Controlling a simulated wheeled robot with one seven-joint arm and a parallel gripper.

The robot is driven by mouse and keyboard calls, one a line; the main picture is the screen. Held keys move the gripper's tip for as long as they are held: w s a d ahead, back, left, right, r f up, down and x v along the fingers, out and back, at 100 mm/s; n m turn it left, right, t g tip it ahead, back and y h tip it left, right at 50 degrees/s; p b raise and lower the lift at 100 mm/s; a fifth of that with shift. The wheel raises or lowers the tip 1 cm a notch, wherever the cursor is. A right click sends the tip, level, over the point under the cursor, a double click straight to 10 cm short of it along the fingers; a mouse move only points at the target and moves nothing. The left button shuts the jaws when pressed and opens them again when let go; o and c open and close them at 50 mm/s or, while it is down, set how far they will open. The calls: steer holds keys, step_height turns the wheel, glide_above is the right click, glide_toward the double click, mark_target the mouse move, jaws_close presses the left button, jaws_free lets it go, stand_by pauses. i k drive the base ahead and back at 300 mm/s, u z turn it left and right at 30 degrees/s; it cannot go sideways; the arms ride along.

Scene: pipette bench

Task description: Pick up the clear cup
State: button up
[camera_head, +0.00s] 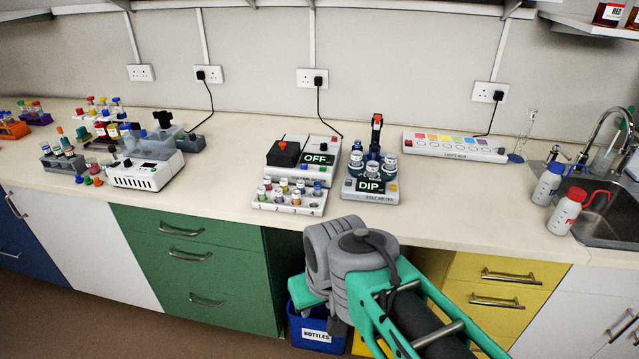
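Several small clear-looking cups (372,168) stand in the round holder of a device with a "DIP" display (370,186), near the bench's middle. Their contents and which one is the task's clear cup are too small to tell. A tall, narrow clear vessel (526,134) stands at the right on a blue base. My arm reaches in from the bottom right, with its grey wrist in front of the bench edge. My gripper (308,291) seems to be the green part below the wrist, low in front of the cabinets and apart from the cups. Its fingers cannot be made out.
Left of the DIP device are an "OFF" device (317,160) and a rack of small vials (291,196). A long strip with coloured squares (453,146) lies behind right. Two bottles (548,184) stand by the sink (612,212). A blue "BOTTLES" bin (316,333) is below the bench.

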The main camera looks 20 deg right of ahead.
mark_target(357, 157)
steer(key=z, duration=0.05)
steer(key=i, duration=1.1)
steer(key=u, duration=0.15)
